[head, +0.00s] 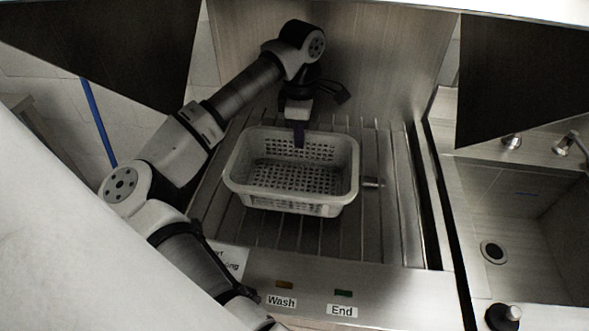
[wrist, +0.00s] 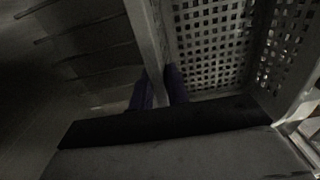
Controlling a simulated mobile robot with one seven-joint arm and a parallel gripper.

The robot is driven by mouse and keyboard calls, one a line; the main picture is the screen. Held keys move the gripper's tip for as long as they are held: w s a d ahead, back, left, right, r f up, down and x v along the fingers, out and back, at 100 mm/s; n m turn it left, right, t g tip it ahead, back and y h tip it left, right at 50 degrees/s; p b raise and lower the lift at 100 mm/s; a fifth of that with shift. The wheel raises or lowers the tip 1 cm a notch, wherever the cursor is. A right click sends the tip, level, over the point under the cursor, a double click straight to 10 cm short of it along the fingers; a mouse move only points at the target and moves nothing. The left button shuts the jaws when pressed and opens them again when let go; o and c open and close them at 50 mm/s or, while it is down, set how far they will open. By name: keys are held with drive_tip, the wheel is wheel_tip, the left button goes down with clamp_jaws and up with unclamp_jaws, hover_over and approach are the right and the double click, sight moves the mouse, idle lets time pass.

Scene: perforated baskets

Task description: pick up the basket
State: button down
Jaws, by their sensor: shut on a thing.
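The basket (head: 240,184) is a white, perforated, rectangular one with an open top. It is over a slatted metal rack in the middle of the head view. My gripper (head: 299,135) comes from above at the basket's far wall and is shut on its rim. In the wrist view, the two dark fingers of my gripper (wrist: 160,88) stand on either side of the basket's wall (wrist: 148,40). The perforated floor of the basket shows to the right of them. The basket looks empty. I cannot tell whether its underside touches the rack.
The slatted rack (head: 385,215) has free room right of the basket. A small metal piece (head: 372,182) lies there. A front panel (head: 390,295) carries "Wash" and "End" labels. A metal sink (head: 530,220) is at the right. A metal back wall (head: 385,70) stands behind.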

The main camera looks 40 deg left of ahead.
drive_tip(key=shift+r, duration=0.15)
wheel_tip(320, 180, up, 10)
drive_tip(key=shift+f+b, duration=0.1)
drive_tip(key=shift+b, duration=0.65)
